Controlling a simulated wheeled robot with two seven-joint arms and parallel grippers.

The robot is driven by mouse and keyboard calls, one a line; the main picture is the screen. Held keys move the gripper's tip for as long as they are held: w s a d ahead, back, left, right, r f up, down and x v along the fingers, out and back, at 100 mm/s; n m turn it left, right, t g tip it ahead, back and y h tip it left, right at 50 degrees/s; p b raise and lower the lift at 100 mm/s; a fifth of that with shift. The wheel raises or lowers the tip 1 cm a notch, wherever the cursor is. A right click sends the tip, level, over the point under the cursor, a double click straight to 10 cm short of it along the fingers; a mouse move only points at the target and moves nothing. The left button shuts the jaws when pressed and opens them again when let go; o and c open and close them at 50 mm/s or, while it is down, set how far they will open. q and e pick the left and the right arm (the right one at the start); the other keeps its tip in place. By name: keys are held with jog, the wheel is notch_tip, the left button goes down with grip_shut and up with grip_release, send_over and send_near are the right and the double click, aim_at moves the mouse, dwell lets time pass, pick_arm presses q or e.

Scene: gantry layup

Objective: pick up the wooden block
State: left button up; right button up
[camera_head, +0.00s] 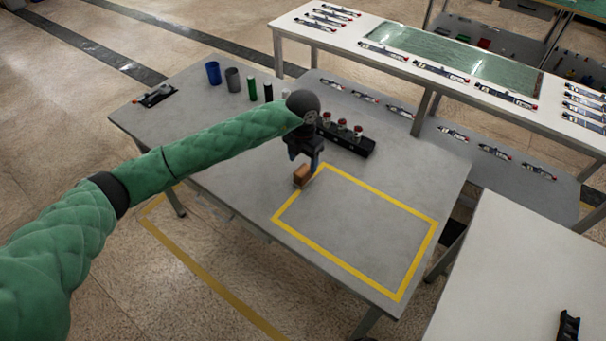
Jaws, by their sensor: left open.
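The wooden block (301,176) is small and brown. It rests on the grey table at the upper left corner of the yellow taped rectangle. My left gripper (306,163) is open, pointing down, just above the block and slightly behind it in the picture. Part of the block's top edge is close to the fingers; I cannot tell whether they touch it. My left arm, in a green quilted sleeve, reaches in from the left. My right gripper is not in view.
The grey table (230,150) has a yellow taped rectangle (337,263) with clear space inside. A black holder (352,143) with red-topped items stands behind the gripper. A blue cup (213,72), a grey cup (233,79) and several cylinders stand at the back. A white table (520,265) is at right.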

aim_at(303, 169)
pick_arm(q)
jog(key=shift+f, duration=0.6)
jog(key=shift+s+f, duration=0.1)
jog(key=shift+f, duration=0.4)
notch_tip(303, 169, down, 5)
jog(key=shift+r+b, duration=0.1)
jog(key=shift+b, duration=0.4)
jog(key=c, duration=1)
jog(key=shift+c, duration=0.5)
jog(key=shift+r, duration=0.5)
notch_tip(303, 169, up, 3)
jog(key=shift+r+p, duration=0.1)
jog(key=shift+p, duration=0.4)
jog(key=s+d+r+p, duration=0.1)
jog(key=s+d+r, duration=0.5)
jog(key=d, duration=0.3)
jog(key=shift+s+r, duration=0.35)
jog(key=shift+s, duration=0.4)
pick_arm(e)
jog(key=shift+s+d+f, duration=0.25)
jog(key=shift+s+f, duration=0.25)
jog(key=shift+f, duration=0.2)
